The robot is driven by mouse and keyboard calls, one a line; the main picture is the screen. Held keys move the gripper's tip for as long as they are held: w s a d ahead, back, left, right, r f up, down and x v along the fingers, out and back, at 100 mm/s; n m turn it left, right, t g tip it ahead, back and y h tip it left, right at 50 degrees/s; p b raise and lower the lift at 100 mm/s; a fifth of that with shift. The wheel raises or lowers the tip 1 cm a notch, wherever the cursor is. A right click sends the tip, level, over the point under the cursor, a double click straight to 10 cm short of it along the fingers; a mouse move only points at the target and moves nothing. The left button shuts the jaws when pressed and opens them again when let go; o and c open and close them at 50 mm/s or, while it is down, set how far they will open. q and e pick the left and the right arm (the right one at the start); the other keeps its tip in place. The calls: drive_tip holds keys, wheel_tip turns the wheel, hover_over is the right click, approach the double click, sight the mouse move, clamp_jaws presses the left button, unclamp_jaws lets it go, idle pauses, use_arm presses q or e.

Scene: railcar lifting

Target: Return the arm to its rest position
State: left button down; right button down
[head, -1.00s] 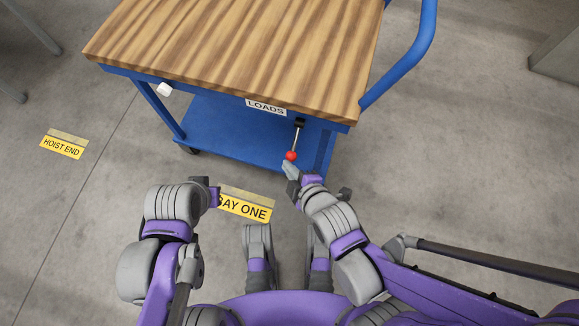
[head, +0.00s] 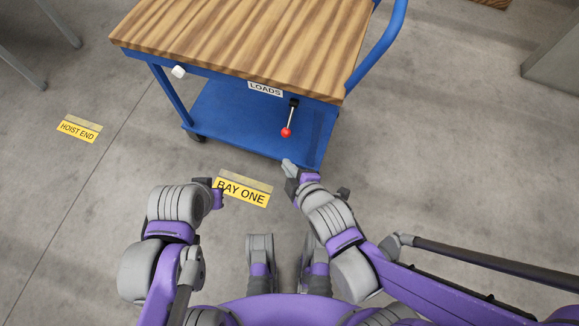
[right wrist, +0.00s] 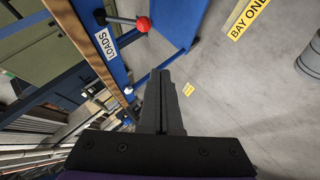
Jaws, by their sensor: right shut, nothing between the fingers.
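My right gripper (head: 289,169) is shut and empty, in front of the blue cart's near edge in the head view. Its closed fingers (right wrist: 164,92) also show in the right wrist view. The cart's lever with a red ball knob (head: 286,132) hangs below the LOADS label, a short way beyond the fingertips and apart from them. The red knob also shows in the right wrist view (right wrist: 143,24). My left arm is bent at the lower left; its hand (head: 215,190) is turned so that its fingers cannot be made out.
The cart has a striped wooden top (head: 240,40), a blue lower shelf (head: 230,118) and a blue handle (head: 385,50) at the right. Floor labels read BAY ONE (head: 241,192) and HOIST END (head: 78,131). A grey cabinet (head: 553,62) stands far right. Open floor lies on both sides.

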use_arm(q)
drive_tip(key=shift+s+d+r, duration=0.1)
drive_tip(key=shift+s+r, duration=0.05)
drive_tip(key=shift+s, duration=0.2)
use_arm(e)
drive_tip(key=shift+s+d+r, duration=0.1)
drive_tip(key=shift+s+r, duration=0.05)
drive_tip(key=shift+s, duration=0.1)
use_arm(q)
drive_tip(key=shift+w, duration=0.1)
